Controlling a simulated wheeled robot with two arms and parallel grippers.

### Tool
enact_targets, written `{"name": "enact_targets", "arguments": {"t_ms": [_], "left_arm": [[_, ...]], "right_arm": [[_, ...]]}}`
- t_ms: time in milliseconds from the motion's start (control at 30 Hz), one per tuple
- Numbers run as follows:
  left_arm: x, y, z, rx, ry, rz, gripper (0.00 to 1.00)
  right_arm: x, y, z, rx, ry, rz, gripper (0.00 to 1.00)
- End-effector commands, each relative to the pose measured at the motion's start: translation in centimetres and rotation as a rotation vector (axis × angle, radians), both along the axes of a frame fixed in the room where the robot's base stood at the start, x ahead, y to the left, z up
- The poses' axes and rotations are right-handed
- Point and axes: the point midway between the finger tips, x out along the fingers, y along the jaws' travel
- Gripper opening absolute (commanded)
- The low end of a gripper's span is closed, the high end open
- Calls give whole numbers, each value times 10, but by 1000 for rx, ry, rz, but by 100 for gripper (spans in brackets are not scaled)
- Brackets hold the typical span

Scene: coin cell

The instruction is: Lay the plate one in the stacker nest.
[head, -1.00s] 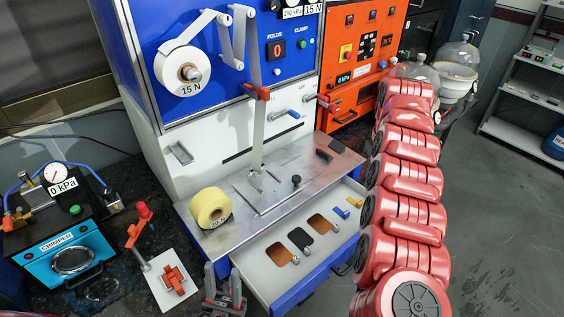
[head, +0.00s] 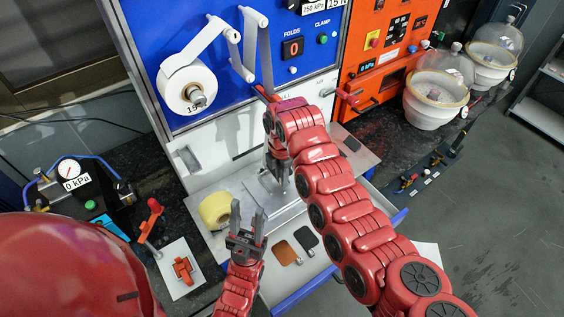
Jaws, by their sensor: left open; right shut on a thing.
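My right gripper (head: 280,182) points down over the flat metal stage (head: 290,211) on the steel deck, which looks like the stacker nest. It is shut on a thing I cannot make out. The arm and gripper hide part of the stage. Whether the gripper touches it I cannot tell. A copper plate (head: 285,252) and a dark plate (head: 307,242) lie in the open drawer (head: 303,288). No label shows which is plate one, and my arm hides the drawer's right part. My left gripper (head: 248,220) is open and empty, in front of the deck, left of the plates.
A yellow tape roll (head: 215,210) stands on the deck's left. A white board with an orange clamp (head: 181,271) lies further left, near the blue crimper (head: 100,226). The white roll (head: 188,85) hangs on the blue panel. Glass domed vessels (head: 437,92) stand at right.

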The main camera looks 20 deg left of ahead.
Motion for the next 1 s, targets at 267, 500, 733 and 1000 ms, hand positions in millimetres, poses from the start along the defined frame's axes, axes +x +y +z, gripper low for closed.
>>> {"name": "enact_targets", "arguments": {"t_ms": [267, 500, 733, 1000], "left_arm": [[0, 0, 2, 0, 1, 0, 45], [0, 0, 0, 0, 0, 0, 45], [0, 0, -11, 0, 0, 0, 45], [0, 0, -28, 0, 1, 0, 45]], "right_arm": [[-9, 9, 0, -2, -1, 62, 0], [-8, 8, 0, -2, -1, 60, 0], [-7, 7, -6, -3, 0, 60, 0], [-7, 7, -34, -3, 0, 59, 0]]}}
